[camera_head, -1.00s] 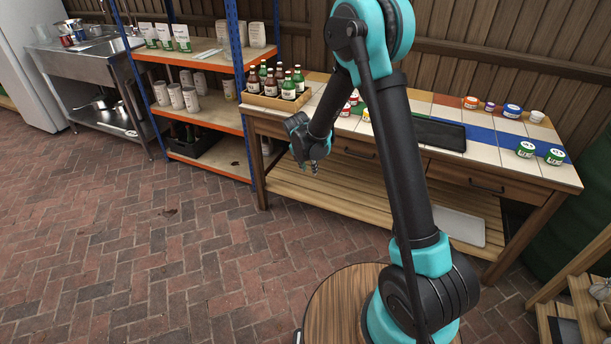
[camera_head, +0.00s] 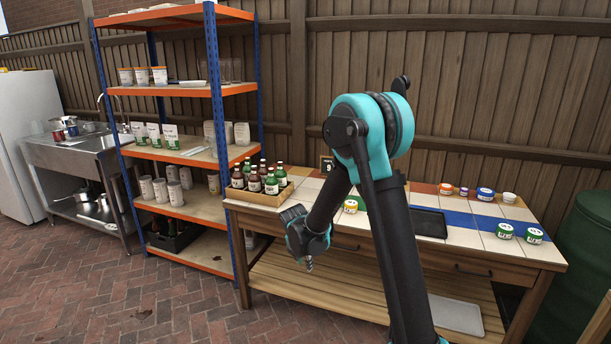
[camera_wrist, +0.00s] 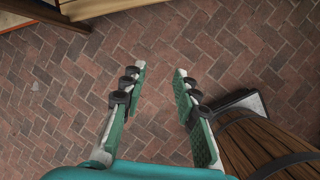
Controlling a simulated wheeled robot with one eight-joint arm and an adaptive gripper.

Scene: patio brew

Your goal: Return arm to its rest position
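My gripper (camera_head: 308,262) hangs from my bent arm in front of the tiled workbench (camera_head: 385,243), pointing down. In the wrist view my gripper (camera_wrist: 160,75) is open, its two teal-padded fingers apart with only brick floor between them. It holds nothing. My arm is folded at the elbow, with its upper joint raised above the bench top in the head view.
A crate of bottles (camera_head: 262,196) stands on the bench's left end. Several small tubs, including a green one (camera_head: 505,231), sit at the right near a dark tray (camera_head: 428,222). A shelf rack (camera_head: 215,130) and sink (camera_head: 90,150) stand left. Brick floor (camera_head: 90,290) is open.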

